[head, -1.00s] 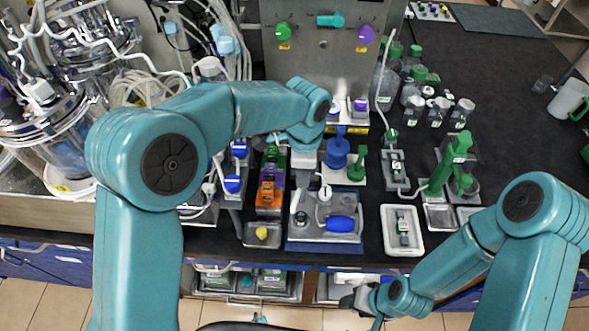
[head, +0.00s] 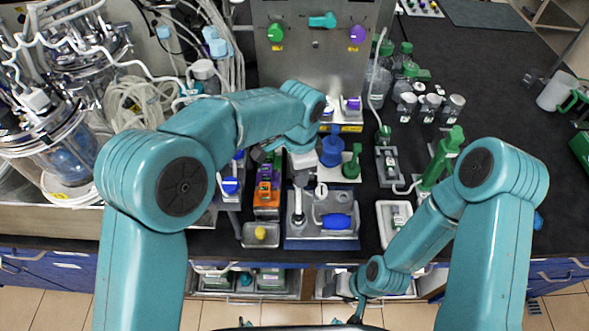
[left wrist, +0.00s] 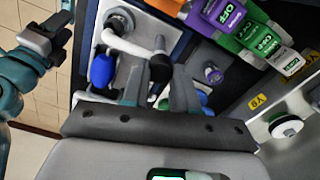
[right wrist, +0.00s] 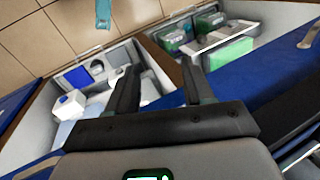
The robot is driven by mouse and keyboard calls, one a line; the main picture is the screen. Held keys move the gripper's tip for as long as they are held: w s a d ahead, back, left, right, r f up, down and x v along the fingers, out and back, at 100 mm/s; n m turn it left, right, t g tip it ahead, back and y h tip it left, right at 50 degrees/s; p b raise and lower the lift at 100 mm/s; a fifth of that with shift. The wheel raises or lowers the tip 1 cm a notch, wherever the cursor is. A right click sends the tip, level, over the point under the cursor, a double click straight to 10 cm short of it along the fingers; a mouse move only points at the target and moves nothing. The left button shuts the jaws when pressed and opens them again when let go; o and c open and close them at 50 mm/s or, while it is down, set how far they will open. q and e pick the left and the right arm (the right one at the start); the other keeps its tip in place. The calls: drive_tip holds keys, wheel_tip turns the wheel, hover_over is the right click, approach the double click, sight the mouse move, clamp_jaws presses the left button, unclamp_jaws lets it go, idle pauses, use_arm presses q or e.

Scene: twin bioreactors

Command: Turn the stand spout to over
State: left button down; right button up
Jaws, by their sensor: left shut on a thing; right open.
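The stand (head: 320,244) is a grey plate with a blue edge on the bench in the head view; its plate also shows in the left wrist view (left wrist: 118,62). A pale spout tube (left wrist: 125,45) lies over the plate, with a black knob (left wrist: 160,68) near its end. My left gripper (head: 301,179) is above the stand's back left part. In the left wrist view its fingers (left wrist: 158,92) are shut around the black knob; the exact contact is partly hidden. My right gripper (right wrist: 158,88) is open and empty, low in front of the bench.
A blue bulb (head: 336,221) lies on the stand's right side. An orange and purple tagged block (head: 266,195) stands close left. A blue funnel-like piece (head: 332,150) and a green one (head: 351,165) stand behind. An open drawer (right wrist: 150,75) holding containers lies below my right gripper.

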idle(0.3)
use_arm(q)
drive_tip(key=c, duration=0.9)
unclamp_jaws()
drive_tip(key=shift+d, duration=0.1)
drive_tip(key=shift+o, duration=0.2)
drive_tip(key=shift+r, duration=0.2)
wheel_tip(320, 180, up, 16)
drive_tip(key=shift+s+f, duration=0.1)
drive_tip(key=shift+s, duration=0.05)
